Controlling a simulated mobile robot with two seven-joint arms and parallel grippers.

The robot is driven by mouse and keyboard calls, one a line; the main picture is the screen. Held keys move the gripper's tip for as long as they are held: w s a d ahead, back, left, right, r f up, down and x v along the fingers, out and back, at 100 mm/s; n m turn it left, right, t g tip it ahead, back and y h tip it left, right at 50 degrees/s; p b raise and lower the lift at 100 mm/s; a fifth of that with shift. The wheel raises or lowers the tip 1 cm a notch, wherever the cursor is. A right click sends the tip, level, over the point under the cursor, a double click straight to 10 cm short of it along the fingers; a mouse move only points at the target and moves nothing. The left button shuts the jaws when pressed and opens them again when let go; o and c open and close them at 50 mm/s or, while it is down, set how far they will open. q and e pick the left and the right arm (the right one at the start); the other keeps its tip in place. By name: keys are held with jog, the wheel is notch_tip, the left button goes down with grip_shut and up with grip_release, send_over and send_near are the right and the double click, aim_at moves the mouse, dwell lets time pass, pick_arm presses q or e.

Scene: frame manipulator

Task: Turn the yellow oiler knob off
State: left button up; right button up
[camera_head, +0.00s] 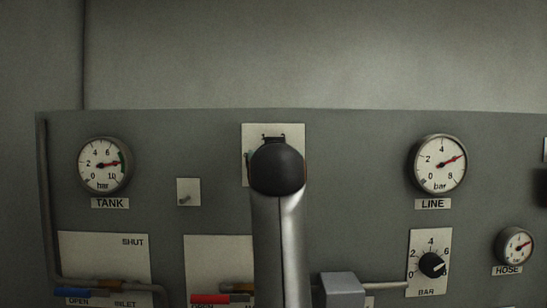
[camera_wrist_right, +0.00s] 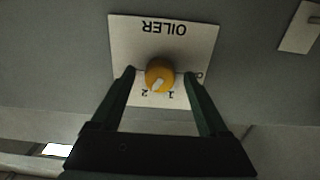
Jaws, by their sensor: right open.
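The yellow oiler knob (camera_wrist_right: 160,75) sits on a white plate (camera_wrist_right: 192,42) lettered OILER, seen upside down in the right wrist view. The plate has marks 1 and 2 below the knob and a 0 at its right. The knob's pale pointer mark points down and slightly left, between 2 and 1. My right gripper (camera_wrist_right: 161,78) is open, with one finger on each side of the knob and a visible gap to it. In the head view my arm hides the knob and most of its plate (camera_head: 247,140). My left gripper is not in view.
The panel holds a TANK gauge (camera_head: 104,165), a LINE gauge (camera_head: 438,164), a HOSE gauge (camera_head: 514,245) and a black BAR knob (camera_head: 432,265). A blue lever (camera_head: 73,293) and a red lever (camera_head: 210,299) stick out along the bottom.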

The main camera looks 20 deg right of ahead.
grip_shut()
dwell(0.5)
jog(key=shift+n, duration=0.4)
jog(key=shift+d+r+n+p, duration=0.1)
jog(key=shift+n+p, duration=3.8)
jog(key=shift+n, duration=7.6)
